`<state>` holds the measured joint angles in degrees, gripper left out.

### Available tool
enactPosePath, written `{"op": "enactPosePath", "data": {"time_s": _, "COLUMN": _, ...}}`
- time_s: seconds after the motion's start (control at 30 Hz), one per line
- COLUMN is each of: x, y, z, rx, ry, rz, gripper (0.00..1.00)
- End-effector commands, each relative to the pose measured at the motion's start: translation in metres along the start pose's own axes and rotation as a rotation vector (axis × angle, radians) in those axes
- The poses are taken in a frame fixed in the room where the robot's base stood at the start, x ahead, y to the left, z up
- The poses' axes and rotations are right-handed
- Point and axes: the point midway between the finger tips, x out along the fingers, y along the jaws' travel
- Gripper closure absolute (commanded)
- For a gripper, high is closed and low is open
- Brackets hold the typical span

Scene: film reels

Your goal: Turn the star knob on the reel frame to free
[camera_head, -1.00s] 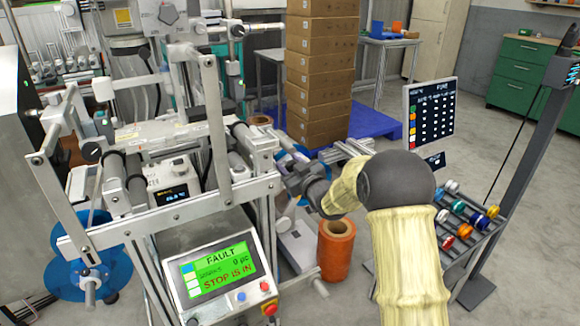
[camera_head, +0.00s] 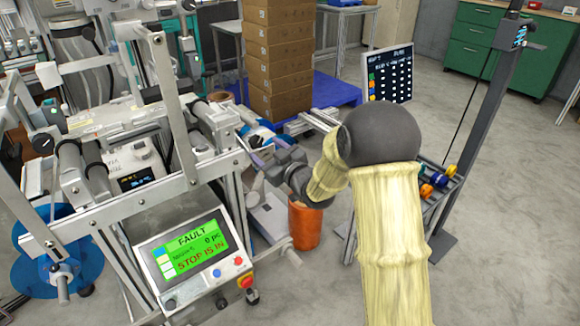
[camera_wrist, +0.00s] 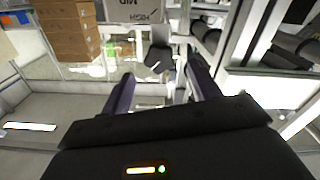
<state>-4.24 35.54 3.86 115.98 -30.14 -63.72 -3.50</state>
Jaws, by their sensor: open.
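My gripper (camera_head: 258,152) is at the right side of the machine frame (camera_head: 150,195), partly hidden behind my wrist. In the wrist view my gripper (camera_wrist: 160,78) is open, with one dark finger on each side and a gap between them. A dark knob-like part (camera_wrist: 158,62) with a pale mark shows in that gap, beyond or near the fingertips. I cannot tell for sure that it is the star knob, or whether a finger touches it. A grey plate with upside-down lettering (camera_wrist: 130,10), reading MID and HIGH, is just past it. The knob cannot be made out in the head view.
A control panel (camera_head: 190,250) shows FAULT and STOP IS IN. A blue reel (camera_head: 60,262) is at the left. An orange roll (camera_head: 305,226) stands on the floor below my arm. Stacked cartons (camera_head: 277,60) are behind. A rack with coloured spools (camera_head: 440,180) is at the right.

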Motion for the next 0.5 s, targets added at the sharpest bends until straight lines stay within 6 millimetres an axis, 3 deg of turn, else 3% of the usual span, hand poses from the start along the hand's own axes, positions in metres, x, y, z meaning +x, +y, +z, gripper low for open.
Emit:
{"op": "enactPosePath", "data": {"time_s": 0.3, "x": -0.063, "y": 0.002, "z": -0.001, "rx": 0.0, "ry": -0.004, "rz": 0.003, "gripper": 0.38}}
{"op": "enactPosePath", "data": {"time_s": 0.5, "x": -0.093, "y": 0.002, "z": 0.0, "rx": 0.0, "ry": -0.003, "rz": 0.004, "gripper": 0.38}}
